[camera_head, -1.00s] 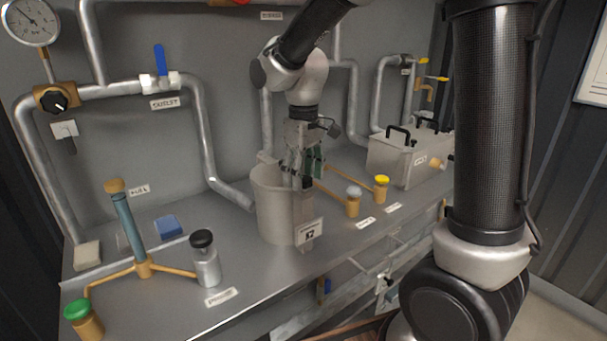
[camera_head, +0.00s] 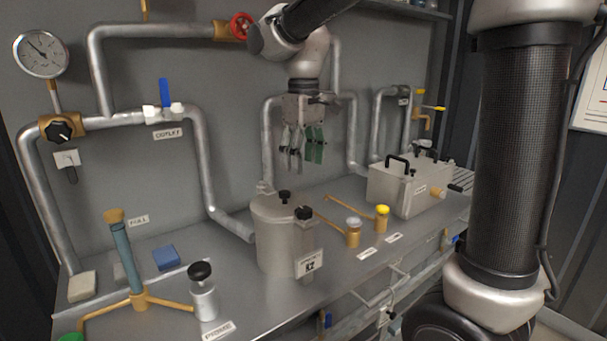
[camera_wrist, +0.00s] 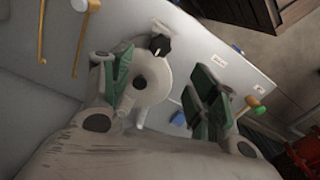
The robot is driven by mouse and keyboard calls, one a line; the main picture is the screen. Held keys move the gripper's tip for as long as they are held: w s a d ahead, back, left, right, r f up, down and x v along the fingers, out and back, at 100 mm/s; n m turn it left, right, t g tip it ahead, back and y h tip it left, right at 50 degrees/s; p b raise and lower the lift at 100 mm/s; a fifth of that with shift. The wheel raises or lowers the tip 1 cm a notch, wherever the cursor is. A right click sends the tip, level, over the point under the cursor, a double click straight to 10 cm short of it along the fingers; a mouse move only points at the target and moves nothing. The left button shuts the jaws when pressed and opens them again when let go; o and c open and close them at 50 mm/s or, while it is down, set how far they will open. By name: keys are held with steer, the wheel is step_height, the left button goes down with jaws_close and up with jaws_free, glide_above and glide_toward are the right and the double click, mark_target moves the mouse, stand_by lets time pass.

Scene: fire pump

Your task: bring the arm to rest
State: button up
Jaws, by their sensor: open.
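My gripper (camera_head: 304,146) hangs open and empty above the bench, fingers pointing down. In the wrist view my gripper (camera_wrist: 165,95) shows its green-padded fingers spread apart, with nothing between them. Below it stands a grey pot (camera_head: 280,235) with a dark knob on its lid and a black-capped neck at its right. The pot also shows in the wrist view (camera_wrist: 152,85), beyond and between the fingers. The fingers are apart from the pot.
Behind my gripper run grey pipes (camera_head: 207,150) with a red handwheel (camera_head: 241,26) close to my arm. A black-capped bottle (camera_head: 203,292) and sight tube (camera_head: 128,255) stand left.

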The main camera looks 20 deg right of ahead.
steer(key=shift+r, duration=0.1)
stand_by(0.3)
steer(key=s+d+f+m+t, duration=0.1)
steer(key=s+d+m+t, duration=0.1)
steer(key=s+d, duration=0.5)
steer(key=s+d+f+m+t, duration=0.2)
steer(key=s+d+m, duration=0.2)
steer(key=s+d, duration=0.4)
steer(key=s, duration=0.4)
steer(key=shift+s+d, duration=0.15)
steer(key=shift+s, duration=0.25)
steer(key=shift+f, duration=0.1)
